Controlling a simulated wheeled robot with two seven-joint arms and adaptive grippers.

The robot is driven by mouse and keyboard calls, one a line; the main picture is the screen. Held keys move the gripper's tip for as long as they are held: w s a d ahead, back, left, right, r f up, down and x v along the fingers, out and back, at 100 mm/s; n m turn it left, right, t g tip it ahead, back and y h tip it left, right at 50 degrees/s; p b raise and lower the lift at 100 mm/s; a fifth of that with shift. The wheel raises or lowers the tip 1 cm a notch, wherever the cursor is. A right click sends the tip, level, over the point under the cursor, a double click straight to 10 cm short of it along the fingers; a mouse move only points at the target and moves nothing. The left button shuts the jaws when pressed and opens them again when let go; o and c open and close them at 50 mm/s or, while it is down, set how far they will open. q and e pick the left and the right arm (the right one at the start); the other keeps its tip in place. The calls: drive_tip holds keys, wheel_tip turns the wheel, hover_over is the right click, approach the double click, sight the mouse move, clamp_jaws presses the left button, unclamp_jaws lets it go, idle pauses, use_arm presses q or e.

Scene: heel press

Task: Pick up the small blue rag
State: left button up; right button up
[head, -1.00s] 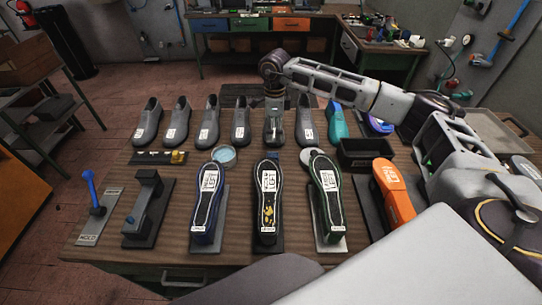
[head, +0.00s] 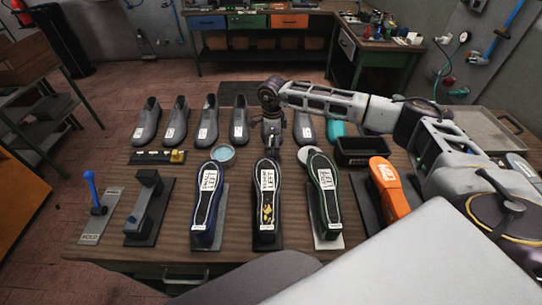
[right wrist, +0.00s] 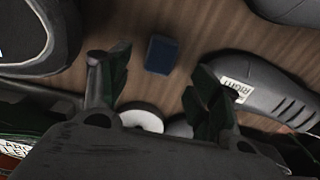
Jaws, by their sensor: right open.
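The small blue rag (right wrist: 162,54) looks like a small dark blue folded block lying on the wooden table in the right wrist view. In the head view I cannot make it out; my arm and hand may cover it. My right gripper (right wrist: 158,88) is open and empty, its two dark fingers apart. In that wrist picture the rag shows just beyond the fingertips, between them and not touching either. In the head view my right gripper (head: 273,142) points down behind the middle upright sole. My left gripper is not in view.
A grey shoe last marked RIGHT (right wrist: 255,82) lies close beside one finger. Several grey lasts (head: 208,122) stand in a row at the back. Blue (head: 209,195), black (head: 268,195) and green (head: 324,190) soled shoes stand in front. A black bin (head: 365,152) is to the right.

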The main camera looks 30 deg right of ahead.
drive_tip(key=shift+f, duration=0.45)
drive_tip(key=shift+f, duration=0.1)
drive_tip(key=shift+a+f+p, duration=0.2)
drive_tip(key=shift+f+p, duration=0.55)
drive_tip(key=shift+f, duration=1.75)
drive_tip(key=c, duration=1)
drive_tip(key=shift+w+r, duration=0.1)
drive_tip(key=shift+r, duration=0.05)
